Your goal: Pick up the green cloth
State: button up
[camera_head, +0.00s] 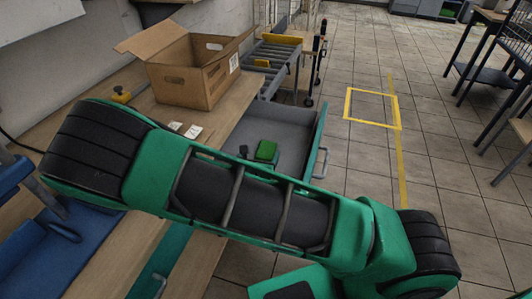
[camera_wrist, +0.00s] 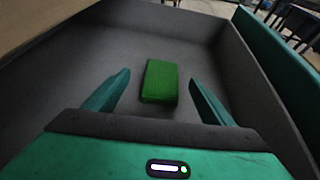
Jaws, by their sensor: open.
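The green cloth (camera_wrist: 159,81) is a folded rectangular block lying on the floor of an open grey drawer (camera_wrist: 75,65). It also shows in the head view (camera_head: 267,150), beyond my arm. My gripper (camera_wrist: 158,88) is open, with its two green fingers apart above the drawer floor. In the wrist view the cloth appears between and slightly beyond the fingertips, and nothing is held. Whether the fingertips are level with the cloth cannot be told. In the head view my arm hides part of the drawer and most of the gripper.
The drawer's walls surround the gripper, with a green front panel (camera_head: 318,137) on the right. An open cardboard box (camera_head: 185,84) and small white cards (camera_head: 193,132) are on the wooden table (camera_head: 226,112). A roller conveyor (camera_head: 277,56) stands behind. Tiled floor to the right is clear.

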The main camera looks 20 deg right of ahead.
aim_at(267, 147)
jog(key=x, duration=0.7)
jog(key=shift+w+d+f, duration=0.1)
jog(key=shift+d+f, duration=0.05)
jog(key=shift+d, duration=0.15)
jog(key=shift+c, duration=0.4)
jog(key=c, duration=1.1)
